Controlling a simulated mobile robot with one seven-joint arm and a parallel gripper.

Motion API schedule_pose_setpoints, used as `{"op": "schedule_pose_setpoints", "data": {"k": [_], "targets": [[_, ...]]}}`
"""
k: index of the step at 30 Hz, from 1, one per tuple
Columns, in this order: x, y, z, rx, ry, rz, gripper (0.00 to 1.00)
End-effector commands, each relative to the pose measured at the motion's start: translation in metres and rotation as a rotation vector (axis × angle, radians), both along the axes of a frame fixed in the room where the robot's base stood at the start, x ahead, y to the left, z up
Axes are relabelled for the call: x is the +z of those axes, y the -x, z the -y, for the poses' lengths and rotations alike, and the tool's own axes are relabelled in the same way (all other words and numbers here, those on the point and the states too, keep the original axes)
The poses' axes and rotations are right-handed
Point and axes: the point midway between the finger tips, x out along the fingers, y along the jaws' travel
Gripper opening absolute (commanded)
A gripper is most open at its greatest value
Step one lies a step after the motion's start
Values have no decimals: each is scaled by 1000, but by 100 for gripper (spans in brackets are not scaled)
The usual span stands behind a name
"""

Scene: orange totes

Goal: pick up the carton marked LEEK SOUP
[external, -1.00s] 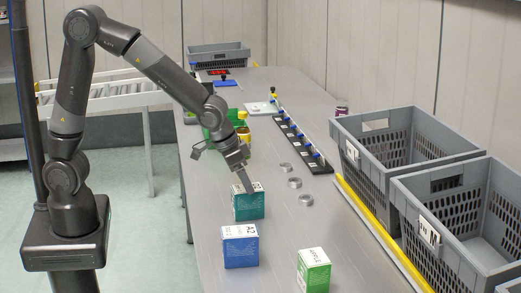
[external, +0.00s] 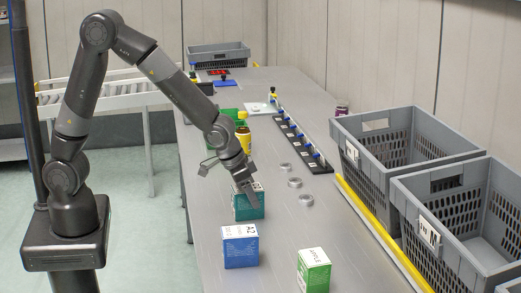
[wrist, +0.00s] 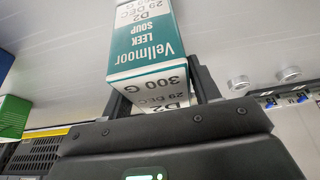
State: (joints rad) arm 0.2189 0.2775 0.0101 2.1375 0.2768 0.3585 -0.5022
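The LEEK SOUP carton is a teal and white box standing on the table in the external view (external: 249,211). In the wrist view its Vellmoor LEEK SOUP face (wrist: 147,45) and white top show up close. My gripper (external: 247,196) points down at the carton's top, one finger showing in front of its side. In the wrist view my gripper's two dark fingers (wrist: 162,98) are spread on either side of the carton's top. I see no clear sign that they press on it. The carton rests on the table.
A blue carton (external: 240,250) stands just in front, and a green carton (external: 314,272) stands nearer right. Silver rings (external: 294,183) lie to the right. Grey crates (external: 400,165) stand beyond a yellow edge strip (external: 375,230). Yellow-capped bottles (external: 243,137) stand behind.

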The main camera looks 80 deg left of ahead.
Motion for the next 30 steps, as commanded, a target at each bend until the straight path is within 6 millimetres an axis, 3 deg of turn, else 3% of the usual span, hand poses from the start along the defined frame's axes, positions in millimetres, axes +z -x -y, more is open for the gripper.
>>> {"op": "schedule_pose_setpoints", "data": {"k": [12, 23, 30], "targets": [[0, 0, 0, 0, 0, 0, 21], [5, -1, 0, 0, 1, 3, 20], [38, -1, 0, 1, 1, 7, 20]]}}
